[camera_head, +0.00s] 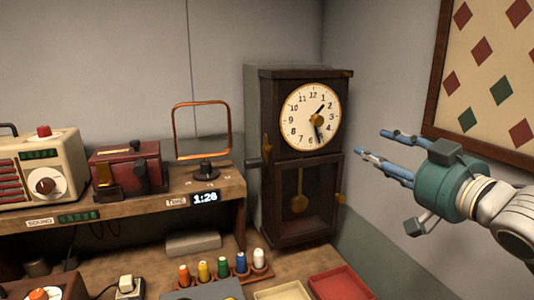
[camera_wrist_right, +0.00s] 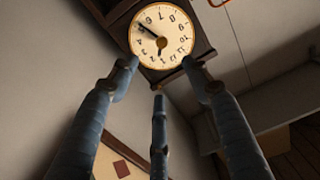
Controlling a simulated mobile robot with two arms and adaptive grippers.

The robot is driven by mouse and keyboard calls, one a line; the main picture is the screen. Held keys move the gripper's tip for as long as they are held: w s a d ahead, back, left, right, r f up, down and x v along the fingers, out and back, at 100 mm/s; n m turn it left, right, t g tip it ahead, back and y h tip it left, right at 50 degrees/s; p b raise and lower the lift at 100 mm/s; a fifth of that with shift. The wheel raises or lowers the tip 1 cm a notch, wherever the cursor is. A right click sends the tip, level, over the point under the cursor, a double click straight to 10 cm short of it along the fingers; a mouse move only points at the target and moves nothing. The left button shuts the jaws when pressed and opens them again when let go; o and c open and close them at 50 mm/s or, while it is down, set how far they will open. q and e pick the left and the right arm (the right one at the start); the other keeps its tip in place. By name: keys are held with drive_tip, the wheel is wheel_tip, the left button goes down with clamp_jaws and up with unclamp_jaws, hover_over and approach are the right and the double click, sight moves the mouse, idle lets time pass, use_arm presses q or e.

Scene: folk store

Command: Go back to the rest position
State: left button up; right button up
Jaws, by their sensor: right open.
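My right gripper (camera_head: 378,143) comes in from the right in the head view, raised beside the wooden pendulum clock (camera_head: 297,180). Its blue fingers point left toward the clock and are spread open, with nothing between them. In the right wrist view the spread fingers of the right gripper (camera_wrist_right: 160,85) frame the clock face (camera_wrist_right: 161,37), which appears upside down beyond the fingertips. I cannot tell from these views whether a finger touches the clock, though none seems to. My left gripper is in neither view.
A wooden shelf (camera_head: 130,215) holds a cream radio (camera_head: 45,170), a red box device (camera_head: 128,168) and a copper loop (camera_head: 202,130). Below are several coloured spools (camera_head: 222,268), a red tray (camera_head: 340,284) and a cream tray (camera_head: 283,291). A framed diamond panel (camera_head: 490,80) hangs behind my right arm.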

drive_tip(key=s+a+f+g+h, duration=0.1)
drive_tip(key=s+a+f+g, duration=0.15)
drive_tip(key=f, duration=1.25)
drive_tip(key=s+a+f+g+h, duration=0.2)
drive_tip(key=s+f+g, duration=0.1)
drive_tip(key=f, duration=1.3)
drive_tip(key=s+d+f+m+g+h, duration=0.2)
drive_tip(key=s+f+g, duration=0.6)
drive_tip(key=s+f, duration=1.75)
drive_tip(key=s+f+n, duration=0.1)
drive_tip(key=s+f, duration=0.2)
drive_tip(key=f, duration=1.9)
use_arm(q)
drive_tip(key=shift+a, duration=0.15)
use_arm(e)
drive_tip(key=s+d+f+g+h, duration=0.1)
drive_tip(key=s+d+f+g, duration=0.1)
drive_tip(key=s+f, duration=1.5)
drive_tip(key=shift+s+d+f, duration=0.25)
drive_tip(key=shift+s+d, duration=0.3)
drive_tip(key=shift+d, duration=0.05)
